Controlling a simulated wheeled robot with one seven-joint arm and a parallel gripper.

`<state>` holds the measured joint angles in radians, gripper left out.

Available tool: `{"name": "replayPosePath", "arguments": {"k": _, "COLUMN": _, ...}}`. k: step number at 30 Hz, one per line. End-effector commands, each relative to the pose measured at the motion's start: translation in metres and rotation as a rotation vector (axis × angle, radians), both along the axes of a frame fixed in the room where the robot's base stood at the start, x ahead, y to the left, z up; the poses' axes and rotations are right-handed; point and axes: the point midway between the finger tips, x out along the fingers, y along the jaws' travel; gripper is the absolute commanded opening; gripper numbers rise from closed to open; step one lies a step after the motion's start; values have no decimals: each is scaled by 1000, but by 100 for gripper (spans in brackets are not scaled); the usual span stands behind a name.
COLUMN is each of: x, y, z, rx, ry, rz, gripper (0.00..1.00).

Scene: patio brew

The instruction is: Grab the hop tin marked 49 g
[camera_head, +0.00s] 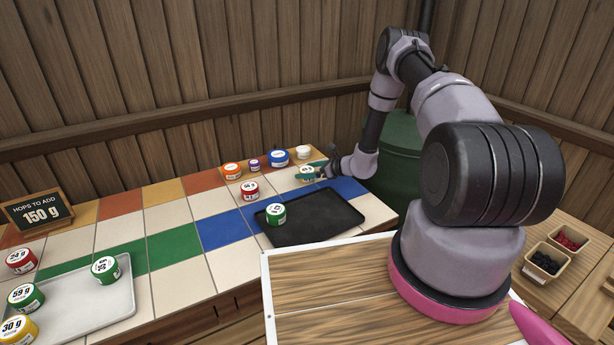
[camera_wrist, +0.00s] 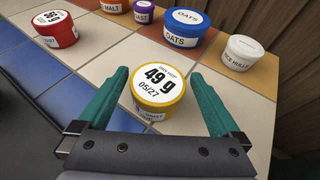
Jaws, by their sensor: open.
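The hop tin marked 49 g (camera_wrist: 158,88) is a round yellow tin with a white lid, upright on a cream tile in the wrist view. My gripper (camera_wrist: 158,76) is open, with one teal finger on each side of the tin. Small gaps show between the fingers and the tin, and I see no clear contact. In the head view the tin's pale lid (camera_head: 306,170) shows at my gripper (camera_head: 314,174), partly hidden by the fingers.
A red tin (camera_head: 250,190), orange malt tub (camera_head: 232,171), purple tub (camera_head: 253,164), blue oats tub (camera_head: 278,157) and white rice hulls tub (camera_wrist: 243,52) stand nearby. A dark tray (camera_head: 325,222) holds a green tin (camera_head: 275,214). A pale tray (camera_head: 75,315) holds several tins.

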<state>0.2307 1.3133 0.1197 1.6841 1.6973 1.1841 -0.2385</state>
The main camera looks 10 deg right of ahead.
Motion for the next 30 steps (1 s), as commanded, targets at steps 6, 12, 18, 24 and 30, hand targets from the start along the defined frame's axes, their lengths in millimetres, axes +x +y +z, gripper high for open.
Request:
{"name": "replayPosePath", "arguments": {"k": 6, "x": 16, "y": 23, "z": -14, "rx": -1, "ry": 1, "rz": 1, "gripper": 100}}
{"name": "replayPosePath", "arguments": {"k": 12, "x": 20, "y": 27, "z": -16, "rx": 0, "ry": 0, "rz": 0, "gripper": 100}}
{"name": "replayPosePath", "arguments": {"k": 18, "x": 19, "y": 27, "z": -16, "rx": 0, "ry": 0, "rz": 0, "gripper": 66}}
{"name": "replayPosePath", "arguments": {"k": 24, "x": 19, "y": 26, "z": -16, "rx": 0, "ry": 0, "rz": 0, "gripper": 21}}
{"name": "replayPosePath", "arguments": {"k": 30, "x": 20, "y": 26, "z": -12, "rx": 1, "ry": -1, "rz": 0, "gripper": 21}}
